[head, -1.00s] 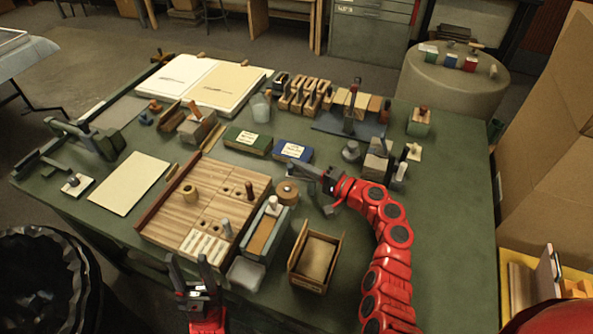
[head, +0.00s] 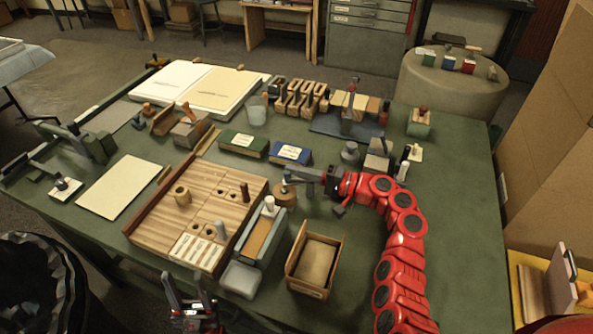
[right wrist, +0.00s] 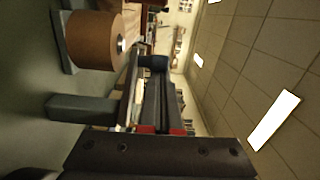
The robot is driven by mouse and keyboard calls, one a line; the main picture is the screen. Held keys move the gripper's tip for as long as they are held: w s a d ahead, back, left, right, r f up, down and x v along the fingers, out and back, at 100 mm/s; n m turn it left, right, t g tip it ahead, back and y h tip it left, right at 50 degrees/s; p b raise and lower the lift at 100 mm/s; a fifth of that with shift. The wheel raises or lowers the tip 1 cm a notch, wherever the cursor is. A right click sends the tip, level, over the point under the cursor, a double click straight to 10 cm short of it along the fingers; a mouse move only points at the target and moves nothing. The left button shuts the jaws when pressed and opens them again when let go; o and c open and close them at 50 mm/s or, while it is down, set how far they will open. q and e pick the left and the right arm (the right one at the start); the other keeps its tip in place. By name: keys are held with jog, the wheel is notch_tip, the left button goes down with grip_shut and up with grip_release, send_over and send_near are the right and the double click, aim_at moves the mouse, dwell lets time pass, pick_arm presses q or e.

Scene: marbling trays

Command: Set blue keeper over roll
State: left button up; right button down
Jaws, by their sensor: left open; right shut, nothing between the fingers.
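The brown roll (head: 285,196) stands on the table right of the wooden board; the right wrist view shows it with a metal pin end, against a grey plate (right wrist: 62,45). My right gripper (head: 290,174) is shut and empty, its dark fingers pointing left just above and behind the roll. A small dark grey piece (head: 340,211) shows below this gripper; a grey bar (right wrist: 80,107) is near the fingers in the right wrist view. I cannot tell whether either is the keeper. A blue box with a white label (head: 291,152) lies behind the roll. My left gripper (head: 187,285) is open and empty at the front edge.
The wooden board (head: 205,195) with pegs lies left of the roll. A blue-grey tray (head: 262,245) and an open wooden box (head: 317,262) stand in front. A green labelled box (head: 243,144) and wooden blocks stand behind. The table right of my right arm is clear.

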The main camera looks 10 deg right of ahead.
dwell(0.8)
jog(key=v, duration=1.7)
jog(key=shift+s+d+f, duration=0.1)
jog(key=shift+d, duration=0.1)
